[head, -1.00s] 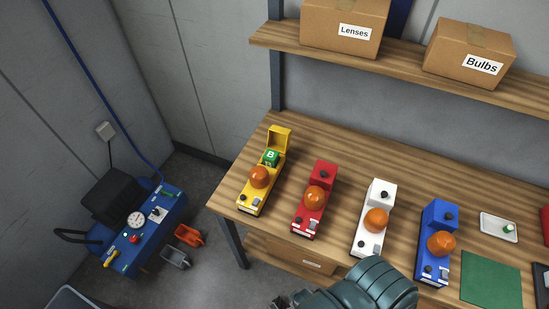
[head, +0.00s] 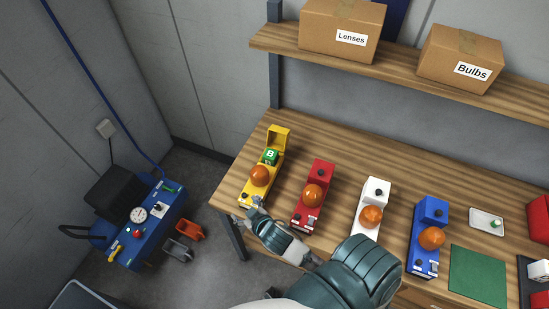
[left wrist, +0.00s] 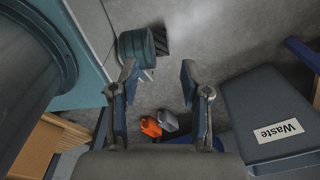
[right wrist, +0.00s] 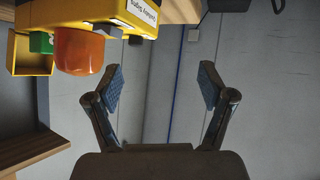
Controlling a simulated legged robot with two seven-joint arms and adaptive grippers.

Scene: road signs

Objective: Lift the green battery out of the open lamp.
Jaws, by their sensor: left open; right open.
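The yellow lamp (head: 249,194) stands at the left end of the bench with its lid up and an orange dome in the middle. The green battery (head: 270,157), marked B, sits in its open compartment. My right gripper (head: 256,207) is at the bench's front edge, close to the lamp's near end, and is open and empty. In the right wrist view the lamp (right wrist: 160,8) and green battery (right wrist: 41,42) show at upper left, outside the open fingers (right wrist: 161,76). My left gripper (left wrist: 159,80) is open and empty over the floor, out of the head view.
Red (head: 320,172), white (head: 376,190) and blue (head: 424,242) lamps stand closed to the right. A small tray (head: 480,218) and green mat (head: 478,278) lie farther right. A shelf (head: 400,72) with boxes hangs above. A waste bin (left wrist: 265,105) is beside my left gripper.

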